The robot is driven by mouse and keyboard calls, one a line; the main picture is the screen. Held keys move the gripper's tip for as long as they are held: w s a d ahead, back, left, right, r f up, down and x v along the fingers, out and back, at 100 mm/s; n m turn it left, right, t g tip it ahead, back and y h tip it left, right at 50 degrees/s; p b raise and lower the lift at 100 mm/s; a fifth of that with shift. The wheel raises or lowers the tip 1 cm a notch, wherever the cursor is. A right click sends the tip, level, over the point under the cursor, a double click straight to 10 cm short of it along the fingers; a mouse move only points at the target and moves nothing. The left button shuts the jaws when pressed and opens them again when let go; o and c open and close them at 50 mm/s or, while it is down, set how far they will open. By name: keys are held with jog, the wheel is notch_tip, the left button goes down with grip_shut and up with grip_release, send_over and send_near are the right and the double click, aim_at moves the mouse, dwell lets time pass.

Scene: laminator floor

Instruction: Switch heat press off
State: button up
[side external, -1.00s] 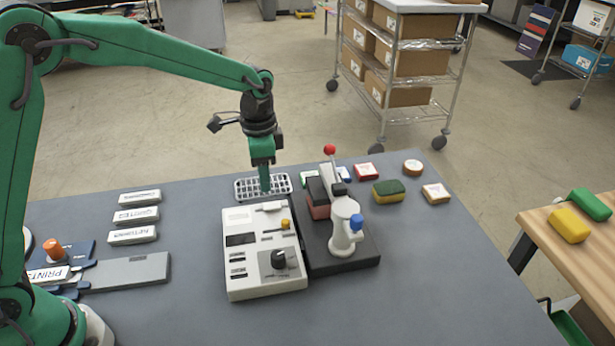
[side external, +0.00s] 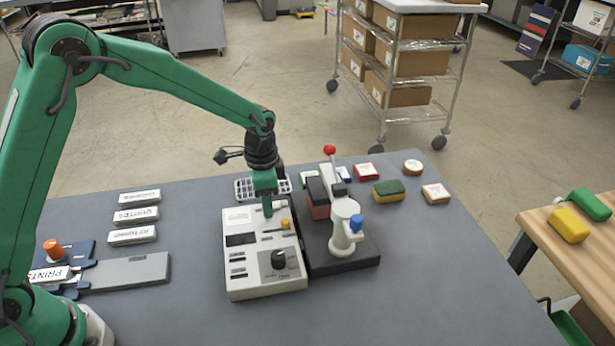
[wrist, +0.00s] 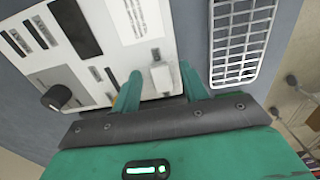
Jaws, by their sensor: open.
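The white control box (side external: 238,276) stands on the grey table, with a black knob (side external: 278,259) and a yellow-tipped slider (side external: 285,223) on its top. The black-based press (side external: 345,262) with a red-tipped lever (side external: 329,150) and a blue knob stands right beside it. My gripper (side external: 268,211) points down over the far end of the box. In the wrist view my gripper (wrist: 160,70) is open, its two fingers on either side of a small white block-like switch (wrist: 161,77) on the box. I cannot tell whether a finger touches it. The slider is mostly hidden there.
A white wire tray (side external: 247,189) lies just behind the box. Sponges and small blocks, including a yellow-green sponge (side external: 389,189), lie to the right. Labelled white blocks (side external: 136,214) and a grey plate (side external: 130,272) lie to the left. The front table is clear.

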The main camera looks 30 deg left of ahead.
grip_shut()
jog(key=shift+w+d+g, duration=0.15)
jog(key=shift+d+g, duration=0.15)
jog(key=shift+g, duration=0.4)
grip_release()
jog(key=shift+a, duration=0.1)
jog(key=shift+r, duration=0.15)
jog(key=r, duration=0.5)
jog(key=w+r, duration=0.1)
jog(key=r, duration=0.1)
jog(key=shift+r, duration=0.3)
jog(key=shift+r, duration=0.1)
